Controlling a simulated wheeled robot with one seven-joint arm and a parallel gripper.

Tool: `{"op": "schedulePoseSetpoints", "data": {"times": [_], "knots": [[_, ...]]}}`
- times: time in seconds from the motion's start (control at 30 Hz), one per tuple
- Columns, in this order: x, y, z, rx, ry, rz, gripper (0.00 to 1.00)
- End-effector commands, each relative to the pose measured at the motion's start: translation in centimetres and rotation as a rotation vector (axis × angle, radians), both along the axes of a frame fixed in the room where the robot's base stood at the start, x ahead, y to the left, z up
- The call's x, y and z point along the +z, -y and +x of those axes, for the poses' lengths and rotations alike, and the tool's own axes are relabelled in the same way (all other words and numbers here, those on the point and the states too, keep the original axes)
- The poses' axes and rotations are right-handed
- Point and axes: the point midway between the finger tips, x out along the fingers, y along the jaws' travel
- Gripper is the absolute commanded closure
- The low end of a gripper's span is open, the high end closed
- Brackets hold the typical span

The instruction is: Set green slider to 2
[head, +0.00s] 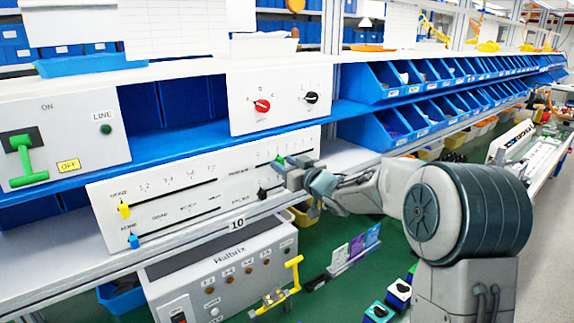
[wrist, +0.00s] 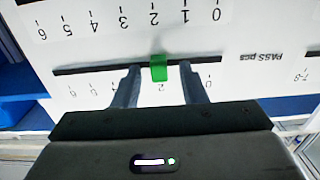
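The green slider (wrist: 159,67) sits on a dark horizontal slot (wrist: 95,68) in a white panel, and the scale shows upside down in the wrist view. The slider is roughly in line with the printed 2. My gripper (wrist: 160,72) is open, with one finger on each side of the slider and a visible gap on both sides. In the head view the green slider (head: 281,159) is a small green patch on the right part of the slider panel (head: 165,190), partly hidden by my gripper (head: 287,168).
The same panel has a yellow slider (head: 124,210), a blue slider (head: 133,241) and a black slider (head: 262,193). A panel above holds a red knob (head: 262,105) and a black knob (head: 311,97). A grey box with a green lever (head: 24,155) stands at left.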

Motion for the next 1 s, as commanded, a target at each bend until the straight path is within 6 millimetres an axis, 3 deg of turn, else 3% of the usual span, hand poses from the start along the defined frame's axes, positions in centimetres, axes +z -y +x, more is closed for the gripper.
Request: {"op": "schedulePoseSetpoints", "data": {"times": [0.33, 0.8, 1.0], "knots": [[-0.1, 1.1, -1.1, -0.003, 0.003, -0.002, 0.62], [-0.1, 7.0, -8.4, -0.005, 0.002, -0.001, 0.62], [-0.1, 8.4, -10.3, -0.003, 0.001, -0.001, 0.62]]}}
